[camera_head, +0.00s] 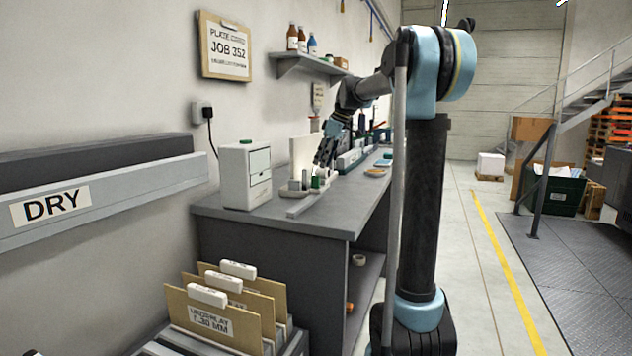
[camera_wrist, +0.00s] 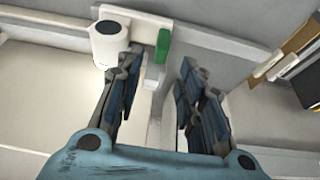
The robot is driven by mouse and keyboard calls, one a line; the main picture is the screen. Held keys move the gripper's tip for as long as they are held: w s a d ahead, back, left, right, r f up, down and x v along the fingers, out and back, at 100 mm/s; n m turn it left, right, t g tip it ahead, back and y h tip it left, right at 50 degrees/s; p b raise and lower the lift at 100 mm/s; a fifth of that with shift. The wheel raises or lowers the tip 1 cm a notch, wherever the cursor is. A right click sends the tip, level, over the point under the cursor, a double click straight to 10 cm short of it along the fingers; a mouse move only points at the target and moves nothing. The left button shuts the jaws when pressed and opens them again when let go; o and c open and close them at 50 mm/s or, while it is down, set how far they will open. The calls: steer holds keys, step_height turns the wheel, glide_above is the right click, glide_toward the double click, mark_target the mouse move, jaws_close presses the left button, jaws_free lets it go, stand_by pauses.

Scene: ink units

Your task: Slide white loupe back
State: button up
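In the head view my gripper (camera_head: 326,152) points down over the far part of the grey bench (camera_head: 325,222), above several small items.
A green piece (camera_wrist: 163,46) stands right of the white cylinder, ahead of the finger gap. In the head view a white drawer cabinet (camera_head: 236,178) stands on the bench's near end. A shelf with bottles (camera_head: 292,38) hangs on the wall above.

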mark_target(316, 176)
steer(key=x, duration=0.8)
steer(key=shift+f, duration=0.2)
jaws_close()
